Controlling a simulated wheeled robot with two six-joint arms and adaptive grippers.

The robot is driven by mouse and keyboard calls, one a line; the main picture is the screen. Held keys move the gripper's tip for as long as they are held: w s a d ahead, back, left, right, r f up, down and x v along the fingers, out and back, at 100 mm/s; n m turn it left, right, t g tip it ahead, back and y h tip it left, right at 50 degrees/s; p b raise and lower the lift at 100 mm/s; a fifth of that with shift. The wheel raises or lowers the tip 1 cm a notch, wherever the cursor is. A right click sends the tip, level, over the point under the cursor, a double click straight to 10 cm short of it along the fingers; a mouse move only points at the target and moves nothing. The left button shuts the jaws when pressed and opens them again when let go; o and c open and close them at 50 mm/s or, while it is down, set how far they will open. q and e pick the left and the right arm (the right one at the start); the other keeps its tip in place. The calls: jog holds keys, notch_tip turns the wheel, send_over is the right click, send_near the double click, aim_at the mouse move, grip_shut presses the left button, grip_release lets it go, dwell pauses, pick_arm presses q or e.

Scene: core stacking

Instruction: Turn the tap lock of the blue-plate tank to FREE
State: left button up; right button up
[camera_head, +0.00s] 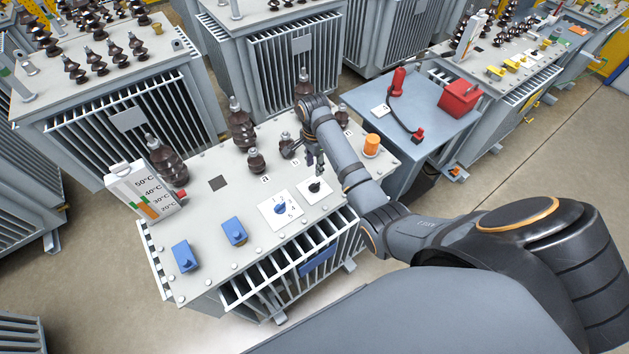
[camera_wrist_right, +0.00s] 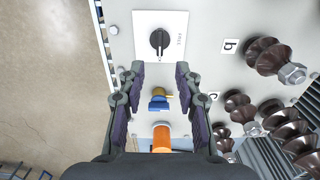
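The tank with the blue plate (camera_head: 318,262) on its front stands in the middle of the head view, with a pale grey lid (camera_head: 215,205). The tap lock is a black round knob (camera_head: 315,187) on a white square plate on this lid. In the right wrist view the knob (camera_wrist_right: 159,40) has a pale mark on its lower side, and FREE is printed to its right. My right gripper (camera_head: 314,166) is above the lid by the knob. In the wrist view its fingers (camera_wrist_right: 160,70) are apart, empty, with the knob beyond their tips. My left gripper is out of view.
A numbered dial with a blue knob (camera_head: 281,208) sits beside the lock. Blue blocks (camera_head: 185,256), a thermometer panel (camera_head: 148,192), dark bushings (camera_head: 241,125) and an orange cap (camera_head: 371,146) stand on the lid. A grey table (camera_head: 425,100) holds red items on the right.

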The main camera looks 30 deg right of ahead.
aim_at(315, 184)
notch_tip(315, 184, down, 10)
jog(key=shift+r+p, duration=0.1)
jog(key=shift+p, duration=0.5)
grip_shut()
